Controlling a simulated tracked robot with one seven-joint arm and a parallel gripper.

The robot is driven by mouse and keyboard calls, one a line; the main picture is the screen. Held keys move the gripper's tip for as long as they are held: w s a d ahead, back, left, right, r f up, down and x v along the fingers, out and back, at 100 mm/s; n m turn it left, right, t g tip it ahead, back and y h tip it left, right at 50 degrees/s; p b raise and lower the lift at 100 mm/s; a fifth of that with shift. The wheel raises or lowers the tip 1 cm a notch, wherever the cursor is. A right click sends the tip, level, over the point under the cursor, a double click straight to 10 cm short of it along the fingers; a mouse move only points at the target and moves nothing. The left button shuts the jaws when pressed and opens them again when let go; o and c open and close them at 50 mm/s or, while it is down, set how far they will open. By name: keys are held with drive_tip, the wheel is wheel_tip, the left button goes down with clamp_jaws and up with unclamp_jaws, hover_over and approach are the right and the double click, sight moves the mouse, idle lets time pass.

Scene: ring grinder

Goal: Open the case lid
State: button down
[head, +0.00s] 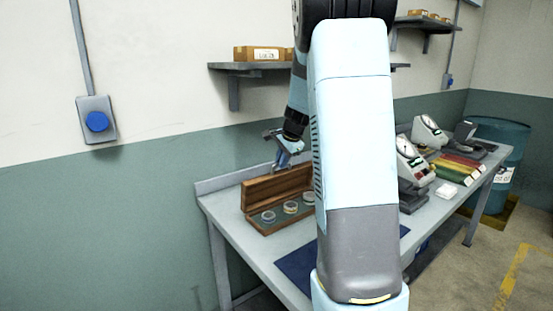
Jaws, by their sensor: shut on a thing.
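The brown wooden case (268,231) sits on the grey workbench, left of my arm. Its lid (262,194) stands raised at the back, and the inside of the case shows. Several round, ring-like pieces (290,207) sit in a row on the dark green lining. My gripper (281,167) is at the top edge of the raised lid and is shut on it. The fingertips are small in this view, and my arm hides the right end of the case.
The workbench (237,227) has a low back ledge. A dark blue mat (297,268) lies in front of the case. Dial instruments (411,163) and coloured strips (458,168) stand on the right. A wall shelf (240,67) with a box is above.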

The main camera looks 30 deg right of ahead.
drive_tip(key=shift+s+f, duration=0.1)
drive_tip(key=shift+f, duration=0.15)
drive_tip(key=c, duration=1.2)
unclamp_jaws()
drive_tip(key=shift+o, duration=0.2)
drive_tip(key=shift+r, duration=0.2)
drive_tip(key=v, duration=1.3)
drive_tip(key=shift+r, duration=0.25)
